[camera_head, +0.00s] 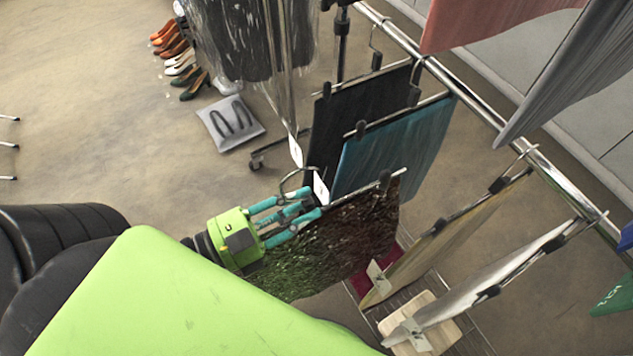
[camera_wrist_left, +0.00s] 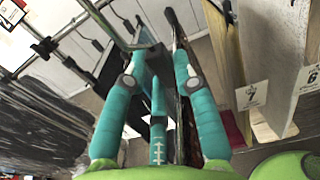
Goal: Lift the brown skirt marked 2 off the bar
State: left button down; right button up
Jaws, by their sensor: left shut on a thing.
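The brown skirt (camera_head: 372,232) hangs from a clip hanger in the head view, with a greenish sheen on its near left part. My left gripper (camera_head: 312,203), with teal fingers, is shut on its hanger near the clip bar's left end. The hanger's hook (camera_head: 296,178) shows beside the fingertips, apart from the bar (camera_head: 470,90). A white tag (camera_head: 320,187) is at the fingertips; I cannot read its number. In the left wrist view the gripper's fingers (camera_wrist_left: 158,60) hide most of what they hold. My right gripper is not in view.
A teal skirt (camera_head: 395,150) and a black skirt (camera_head: 350,115) hang close behind. A yellowish skirt (camera_head: 440,245) and a whitish one (camera_head: 500,275) hang to the right; their tags read 7 (camera_wrist_left: 250,95) and 6 (camera_wrist_left: 311,77). Shoes (camera_head: 180,55) stand on open floor.

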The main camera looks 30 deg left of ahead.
pick_arm(q)
jog(key=b+v, duration=0.2)
jog(key=v, duration=0.6)
jog(key=shift+f, duration=0.1)
jog(key=p+v, duration=0.1)
jog(key=v, duration=0.3)
jog(key=shift+v, duration=0.95)
